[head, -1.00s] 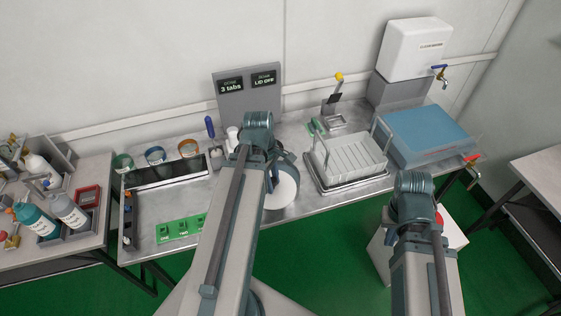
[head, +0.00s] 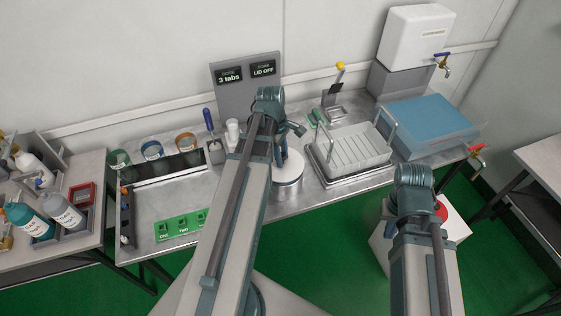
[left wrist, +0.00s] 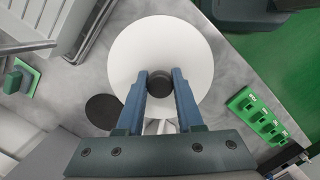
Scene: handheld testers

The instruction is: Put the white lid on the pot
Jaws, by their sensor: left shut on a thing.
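The white round lid (head: 289,166) has a dark knob (left wrist: 160,83), and my left gripper (left wrist: 161,85) is shut on that knob. In the head view the lid is over the shiny metal pot (head: 288,190), whose side shows below it. I cannot tell whether the lid rests on the rim or hangs just above it. In the left wrist view the lid hides nearly all of what is under it.
A white rack (head: 350,148) stands right of the pot. A green panel (head: 180,227) lies to the left. A dark disc (left wrist: 103,111) lies on the metal table beside the lid. Cups (head: 152,150) stand at the back left.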

